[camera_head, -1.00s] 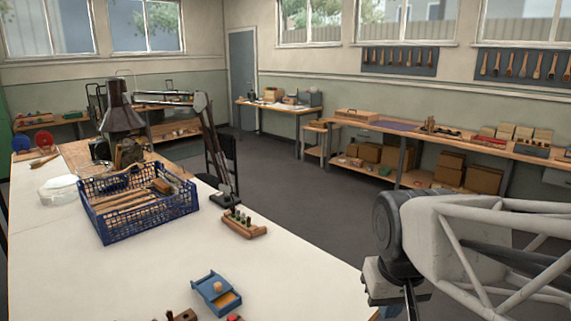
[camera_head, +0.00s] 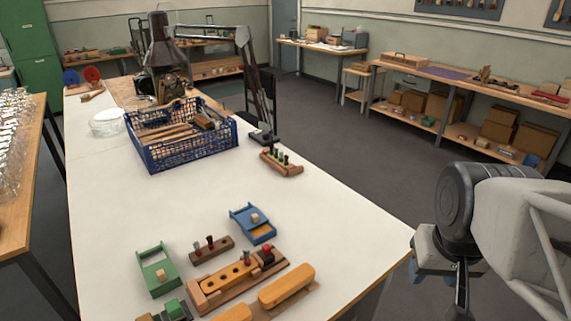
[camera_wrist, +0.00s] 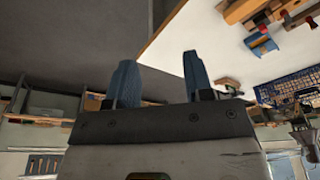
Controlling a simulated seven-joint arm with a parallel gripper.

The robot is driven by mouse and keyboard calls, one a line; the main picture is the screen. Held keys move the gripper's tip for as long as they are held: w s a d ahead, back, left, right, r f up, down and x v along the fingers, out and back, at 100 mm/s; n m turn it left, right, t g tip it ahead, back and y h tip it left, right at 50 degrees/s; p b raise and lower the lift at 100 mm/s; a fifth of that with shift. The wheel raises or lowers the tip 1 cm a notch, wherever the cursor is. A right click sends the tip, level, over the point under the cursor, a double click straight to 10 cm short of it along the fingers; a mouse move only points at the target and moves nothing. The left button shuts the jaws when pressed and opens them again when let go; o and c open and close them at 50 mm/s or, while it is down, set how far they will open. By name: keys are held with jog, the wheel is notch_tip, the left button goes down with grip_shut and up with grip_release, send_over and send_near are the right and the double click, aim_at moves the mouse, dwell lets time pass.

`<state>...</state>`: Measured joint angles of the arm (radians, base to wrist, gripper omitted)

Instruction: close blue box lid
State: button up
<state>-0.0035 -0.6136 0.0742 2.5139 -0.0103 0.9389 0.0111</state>
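The blue box (camera_head: 253,224) sits on the white table top, right of the middle of the near items. It carries a small wooden knob (camera_head: 254,217), and a strip of tan interior (camera_head: 262,232) shows at its near end, so the lid leaves part of the box uncovered. In the wrist view the blue box (camera_wrist: 262,46) is small, at the upper right, away from the fingers. My gripper (camera_head: 461,292) hangs off the table's right edge in the head view, well apart from the box. In the wrist view its two blue fingers (camera_wrist: 160,80) are spread with nothing between them.
A green box (camera_head: 157,270) with a knob stands left of the blue box. A dark peg block (camera_head: 211,249), a wooden fixture (camera_head: 235,283) and a yellow-orange block (camera_head: 287,286) lie nearby. A blue crate (camera_head: 182,148) of tools stands farther back.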

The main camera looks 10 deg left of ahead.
jog(key=w+a+n, duration=0.2)
jog(key=w+a, duration=0.3)
jog(key=w, duration=0.7)
jog(key=n+g, duration=0.3)
jog(key=n, duration=0.4)
send_over(255, 215)
notch_tip(255, 215, down, 21)
jog(key=shift+s+d, duration=0.1)
jog(key=shift+d, duration=0.05)
jog(key=shift+a+f, duration=0.2)
jog(key=shift+f, duration=0.05)
jog(key=shift+f, duration=3.9)
jog(key=shift+c, duration=0.3)
